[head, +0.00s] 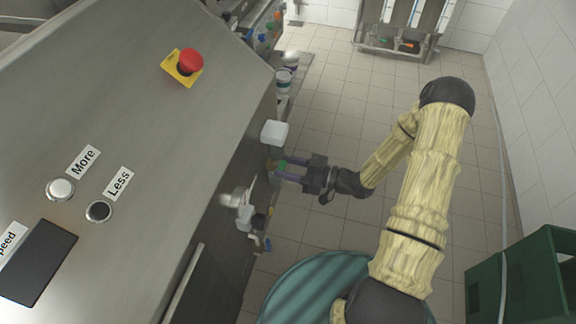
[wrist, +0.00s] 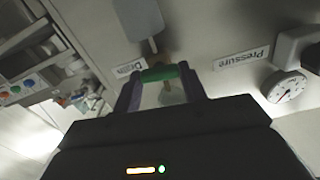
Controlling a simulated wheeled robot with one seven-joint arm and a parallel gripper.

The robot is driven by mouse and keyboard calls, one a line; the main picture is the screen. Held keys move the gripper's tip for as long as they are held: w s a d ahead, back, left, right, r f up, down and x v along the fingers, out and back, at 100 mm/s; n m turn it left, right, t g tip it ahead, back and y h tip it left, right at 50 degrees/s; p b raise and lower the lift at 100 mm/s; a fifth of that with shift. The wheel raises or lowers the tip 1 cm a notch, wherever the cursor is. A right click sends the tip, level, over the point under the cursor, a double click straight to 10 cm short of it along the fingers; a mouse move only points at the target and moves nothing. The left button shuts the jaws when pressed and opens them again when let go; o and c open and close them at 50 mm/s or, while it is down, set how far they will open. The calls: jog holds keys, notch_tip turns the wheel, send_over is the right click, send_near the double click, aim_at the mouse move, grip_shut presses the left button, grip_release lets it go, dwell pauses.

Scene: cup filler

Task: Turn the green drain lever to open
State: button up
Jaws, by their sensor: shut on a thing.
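The green drain lever (wrist: 160,74) lies between the two fingers of my gripper (wrist: 162,88) in the wrist view, just by the "Drain" label (wrist: 131,68). The fingers touch it on both sides, so my gripper is shut on it. In the head view my gripper (head: 284,170) reaches left to the machine's side wall, and a small bit of the green lever (head: 281,164) shows at its fingertips. The lever's mount is partly hidden behind the lever and my gripper.
A pressure gauge (wrist: 287,88) sits right of the lever, near the "Pressure" label (wrist: 241,59). A white box (head: 274,132) juts from the machine (head: 130,130) above my gripper. A teal round container (head: 325,285) and a green crate (head: 530,280) stand on the tiled floor.

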jog(key=m+p, duration=0.2)
jog(key=m, duration=0.3)
jog(key=shift+w+m+p, duration=0.1)
jog(key=shift+m+p, duration=0.45)
jog(key=shift+m, duration=1.65)
jog(key=o, duration=1)
jog(key=shift+f, duration=0.1)
jog(key=b+v, duration=0.1)
jog(key=v, duration=1.6)
jog(key=shift+d+b, duration=0.25)
jog(key=shift+b, duration=0.15)
jog(key=shift+c, duration=0.3)
